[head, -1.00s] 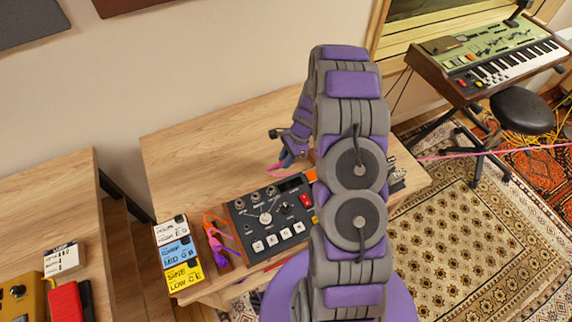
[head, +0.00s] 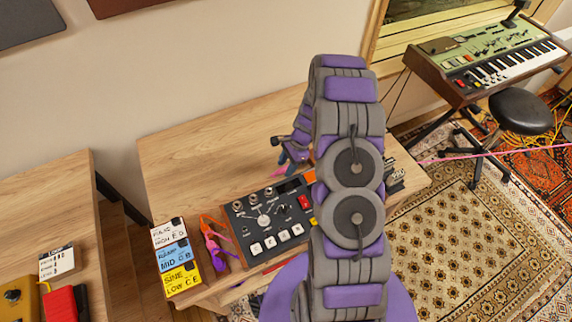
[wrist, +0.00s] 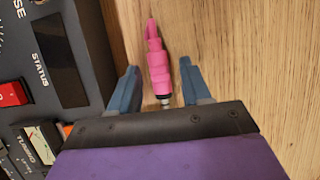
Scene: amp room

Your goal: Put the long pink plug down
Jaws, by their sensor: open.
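The long pink plug (wrist: 159,65) lies in the wrist view on the bare wood, its metal tip pointing back toward my gripper. My gripper (wrist: 162,80) is open, with one blue-grey finger on each side of the plug. Gaps show between the plug and both fingers. In the head view my gripper (head: 293,155) is low over the wooden desk (head: 200,150), behind the black device, and partly hidden by my own arm.
A black device with knobs and a red switch (head: 265,220) is close to the left of my gripper. Labelled boxes (head: 176,258) and orange and purple plugs (head: 214,242) lie further left. The desk's back left is clear. A keyboard (head: 490,65) stands at the right.

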